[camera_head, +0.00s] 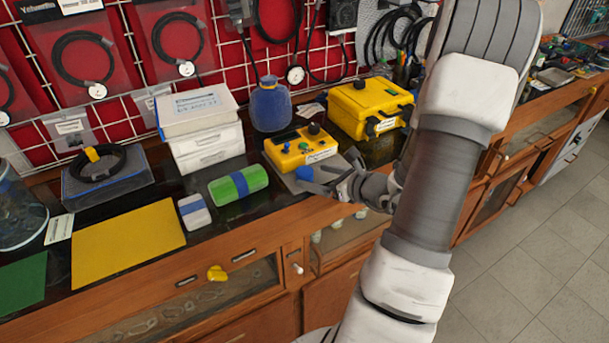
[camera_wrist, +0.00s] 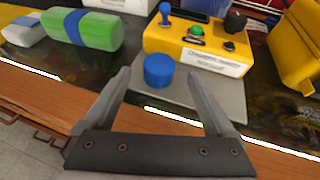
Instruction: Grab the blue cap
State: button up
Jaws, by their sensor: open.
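The blue cap (camera_head: 304,173) is a short round cylinder. In the wrist view the cap (camera_wrist: 158,70) stands on a grey mat (camera_wrist: 210,95), in front of the yellow regulator box (camera_wrist: 205,45). My gripper (camera_head: 318,179) is at the counter's front edge, close to the cap. In the wrist view my gripper (camera_wrist: 160,77) is open and empty, with the cap between the lines of its fingertips and apart from both. In the head view my gripper partly covers the mat.
A green roll with a blue band (camera_head: 238,185) and a small white-and-blue block (camera_head: 194,211) lie to the left. A yellow case (camera_head: 368,108) stands to the right. White boxes (camera_head: 205,140) and a blue bottle (camera_head: 271,105) are behind. The wooden counter edge (camera_wrist: 40,88) is below my fingers.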

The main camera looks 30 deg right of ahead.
aim_at(311, 175)
jog(key=shift+x, duration=1.55)
jog(key=shift+s+f, duration=0.1)
jog(key=c, duration=1.4)
